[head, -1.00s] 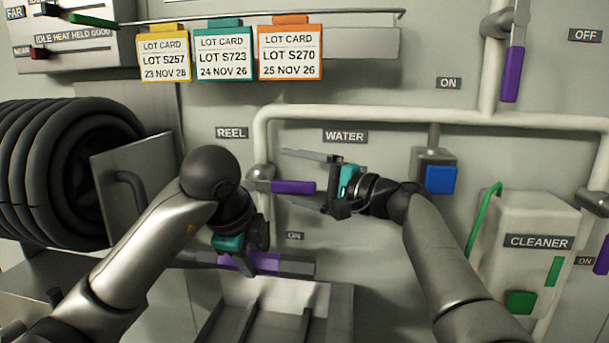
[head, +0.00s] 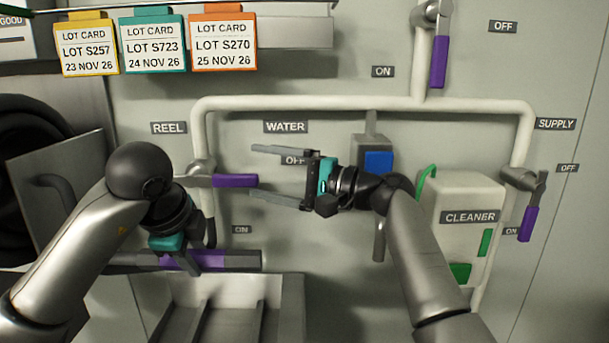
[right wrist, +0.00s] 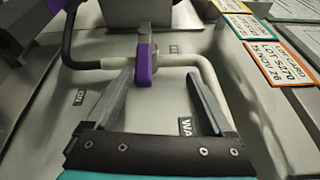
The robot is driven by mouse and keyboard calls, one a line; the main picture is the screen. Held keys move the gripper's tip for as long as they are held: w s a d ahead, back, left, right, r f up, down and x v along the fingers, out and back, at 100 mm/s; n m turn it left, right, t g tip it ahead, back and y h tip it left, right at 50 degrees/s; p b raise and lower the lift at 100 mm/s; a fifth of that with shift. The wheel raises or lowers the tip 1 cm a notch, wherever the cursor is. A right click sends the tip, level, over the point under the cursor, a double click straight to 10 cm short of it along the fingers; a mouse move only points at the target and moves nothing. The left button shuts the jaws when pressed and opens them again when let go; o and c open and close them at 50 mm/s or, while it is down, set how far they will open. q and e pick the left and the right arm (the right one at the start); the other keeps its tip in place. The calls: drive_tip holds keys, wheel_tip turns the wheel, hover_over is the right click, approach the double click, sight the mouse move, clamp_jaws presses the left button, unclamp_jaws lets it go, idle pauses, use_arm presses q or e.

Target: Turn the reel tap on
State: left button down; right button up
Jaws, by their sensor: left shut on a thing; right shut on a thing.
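The reel tap has a purple lever (head: 234,181) on the white pipe under the REEL label (head: 169,128). The lever lies level, pointing right, across the upright pipe. An OFF label (head: 293,160) is above right of it and an ON label (head: 242,229) below. My right gripper (head: 251,171) faces the lever's end from the right, fingers wide apart with nothing visible between them. In the right wrist view the lever (right wrist: 145,65) shows just beyond the fingertips. My left gripper (head: 190,266) is shut on the purple grip (head: 211,260) of a dark bar-like tool below the tap.
A grey tray (head: 292,300) is below the held tool. A blue button box (head: 378,162) is behind my right wrist, with the cleaner container (head: 470,196) to its right. Other purple levers are at the top (head: 438,62) and right (head: 528,224). Lot cards (head: 223,40) hang upper left.

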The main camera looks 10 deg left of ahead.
sight(245, 183)
drive_tip(key=s+d, duration=0.1)
drive_tip(key=d, duration=0.6)
drive_tip(key=shift+s+d+r, duration=0.15)
drive_tip(key=shift+r, duration=0.15)
idle(0.7)
drive_tip(key=shift+n, duration=0.7)
drive_tip(key=a+f, duration=0.1)
drive_tip(key=a, duration=0.3)
drive_tip(key=w+a+f, duration=0.1)
drive_tip(key=a, duration=0.4)
drive_tip(key=w+a+f, duration=0.1)
drive_tip(key=a, duration=0.3)
drive_tip(key=shift+a, duration=0.3)
clamp_jaws()
idle(0.9)
